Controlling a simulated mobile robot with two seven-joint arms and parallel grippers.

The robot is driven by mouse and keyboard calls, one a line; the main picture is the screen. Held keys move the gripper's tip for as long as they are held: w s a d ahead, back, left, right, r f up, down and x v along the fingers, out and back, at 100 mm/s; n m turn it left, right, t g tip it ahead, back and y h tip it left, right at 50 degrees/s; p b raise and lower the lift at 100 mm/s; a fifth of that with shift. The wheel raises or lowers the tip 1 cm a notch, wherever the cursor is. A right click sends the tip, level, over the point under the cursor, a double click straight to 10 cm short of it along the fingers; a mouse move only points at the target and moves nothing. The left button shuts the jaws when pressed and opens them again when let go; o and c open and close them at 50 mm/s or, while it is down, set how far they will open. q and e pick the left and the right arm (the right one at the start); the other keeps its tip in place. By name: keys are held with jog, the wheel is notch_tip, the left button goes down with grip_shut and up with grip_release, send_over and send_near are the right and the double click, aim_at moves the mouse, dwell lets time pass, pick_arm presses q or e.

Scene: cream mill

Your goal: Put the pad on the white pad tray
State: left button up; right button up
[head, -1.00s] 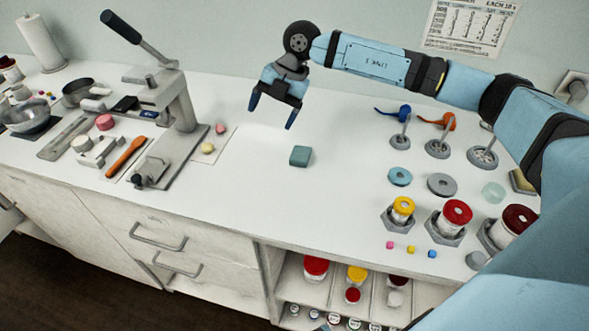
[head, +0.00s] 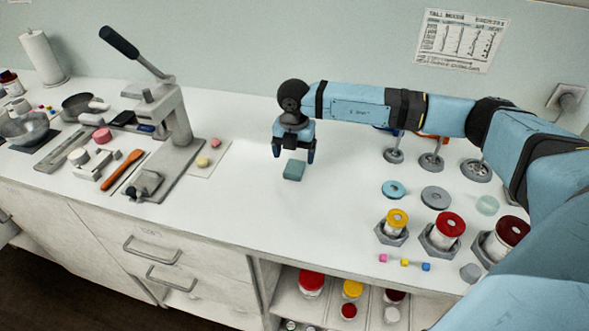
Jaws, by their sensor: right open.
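A small teal block (head: 293,171), which looks like the pad, lies on the white counter in the middle of the head view. My right gripper (head: 294,157) points down just above and behind it, with its two dark blue fingers apart and nothing between them. I cannot tell whether the fingertips touch the block. A flat whitish plate (head: 219,150) with a yellow piece and a pink piece lies left of it, beside the press; I cannot tell whether this is the white pad tray. My left gripper is not in view.
A grey lever press (head: 172,130) stands to the left, with an orange spatula (head: 122,172) by it. On the right are discs and jars with yellow (head: 397,217), red (head: 449,223) and dark red lids. The counter around the block is clear.

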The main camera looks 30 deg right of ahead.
aim_at(295, 167)
notch_tip(295, 167, down, 4)
jog(key=shift+d+f, duration=0.1)
jog(key=shift+f, duration=0.1)
jog(key=c, duration=1.1)
